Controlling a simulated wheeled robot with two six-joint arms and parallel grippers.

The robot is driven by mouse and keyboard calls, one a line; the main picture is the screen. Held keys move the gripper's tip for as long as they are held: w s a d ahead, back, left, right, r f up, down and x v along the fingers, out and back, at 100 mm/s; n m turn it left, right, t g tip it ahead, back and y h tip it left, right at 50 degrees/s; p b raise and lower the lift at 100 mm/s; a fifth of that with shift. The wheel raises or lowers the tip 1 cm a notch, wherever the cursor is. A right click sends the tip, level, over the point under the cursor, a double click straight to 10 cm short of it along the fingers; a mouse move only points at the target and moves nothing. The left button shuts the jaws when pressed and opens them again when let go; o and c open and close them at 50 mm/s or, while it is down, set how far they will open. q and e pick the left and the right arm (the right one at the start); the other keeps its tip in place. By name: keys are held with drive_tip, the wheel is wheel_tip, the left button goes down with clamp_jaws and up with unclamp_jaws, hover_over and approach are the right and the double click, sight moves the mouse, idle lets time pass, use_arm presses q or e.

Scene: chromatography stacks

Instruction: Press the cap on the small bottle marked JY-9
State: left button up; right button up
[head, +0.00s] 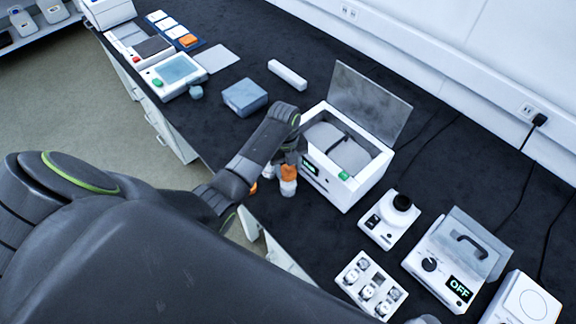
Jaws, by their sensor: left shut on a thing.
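My left gripper (281,160) reaches down over the black bench, close to the left front of the open white box. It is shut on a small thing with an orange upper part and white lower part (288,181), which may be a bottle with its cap. The arm and gripper hide part of it. More orange shows just left of the gripper, too small to identify. A white rack (346,279) at the lower right holds several small vials with pale tops. No marking JY-9 is readable. My right gripper is not in view.
The white box (338,193) has its grey lid (368,98) raised. A grey-blue block (245,97) stands behind the gripper. A device with a black knob (390,219) and one reading OFF (457,258) stand at the right. Bare bench (245,60) lies at the back.

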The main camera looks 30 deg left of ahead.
use_arm(q)
drive_tip(key=o, duration=1.5)
wheel_tip(320, 180, up, 5)
drive_tip(key=p, duration=0.5)
drive_tip(key=shift+r, duration=1)
drive_tip(key=shift+c, duration=0.5)
